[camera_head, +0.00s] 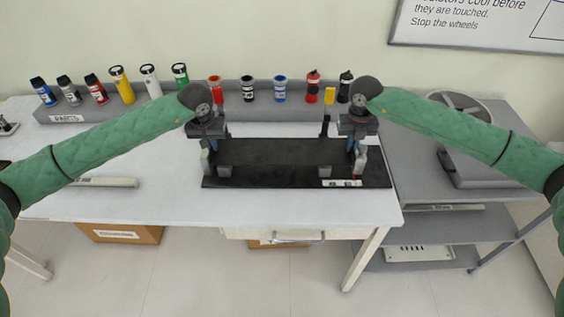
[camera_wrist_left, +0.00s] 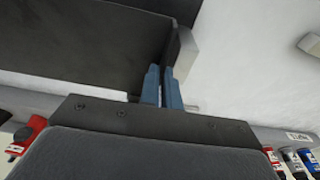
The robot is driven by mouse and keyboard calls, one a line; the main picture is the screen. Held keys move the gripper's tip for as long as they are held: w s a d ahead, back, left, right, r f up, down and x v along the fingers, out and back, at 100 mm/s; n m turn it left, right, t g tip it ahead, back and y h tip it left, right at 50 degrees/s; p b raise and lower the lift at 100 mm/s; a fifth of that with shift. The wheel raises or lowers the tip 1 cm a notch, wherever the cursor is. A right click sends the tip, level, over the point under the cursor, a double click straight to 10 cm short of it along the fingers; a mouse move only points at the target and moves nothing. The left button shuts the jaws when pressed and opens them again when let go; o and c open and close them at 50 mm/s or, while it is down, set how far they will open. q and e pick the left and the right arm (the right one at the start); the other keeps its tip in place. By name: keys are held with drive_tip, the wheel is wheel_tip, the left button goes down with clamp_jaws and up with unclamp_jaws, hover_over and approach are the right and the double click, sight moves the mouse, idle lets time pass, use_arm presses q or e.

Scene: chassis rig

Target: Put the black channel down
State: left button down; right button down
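The black channel (camera_head: 285,152) lies level between my two grippers, over the black rig base (camera_head: 272,180). Grey blocks (camera_head: 323,172) show at its front edge; I cannot tell whether it touches them. My left gripper (camera_head: 212,146) is at its left end. In the left wrist view, the blue fingers (camera_wrist_left: 163,78) are close together on the end wall of the channel (camera_wrist_left: 80,50). My right gripper (camera_head: 353,146) is at the right end, its fingers seemingly closed on that end; the fingertips are partly hidden.
A grey parts rack (camera_head: 110,105) with several coloured bottles runs along the back of the white table (camera_head: 160,195). A grey cart (camera_head: 420,170) stands at the right. The table's front and left are mostly clear.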

use_arm(q)
drive_tip(key=shift+f+b, duration=0.35)
drive_tip(key=shift+f, duration=0.2)
use_arm(e)
drive_tip(key=shift+f, duration=0.55)
use_arm(q)
drive_tip(key=c, duration=1.6)
unclamp_jaws()
drive_tip(key=shift+w+r, duration=0.1)
use_arm(e)
drive_tip(key=c, duration=1.6)
unclamp_jaws()
drive_tip(key=shift+w+r, duration=0.1)
use_arm(q)
drive_tip(key=shift+a+r+p, duration=0.15)
drive_tip(key=shift+r+p, duration=0.05)
drive_tip(key=shift+p, duration=0.1)
use_arm(e)
drive_tip(key=shift+d+r, duration=0.1)
drive_tip(key=shift+r, duration=0.05)
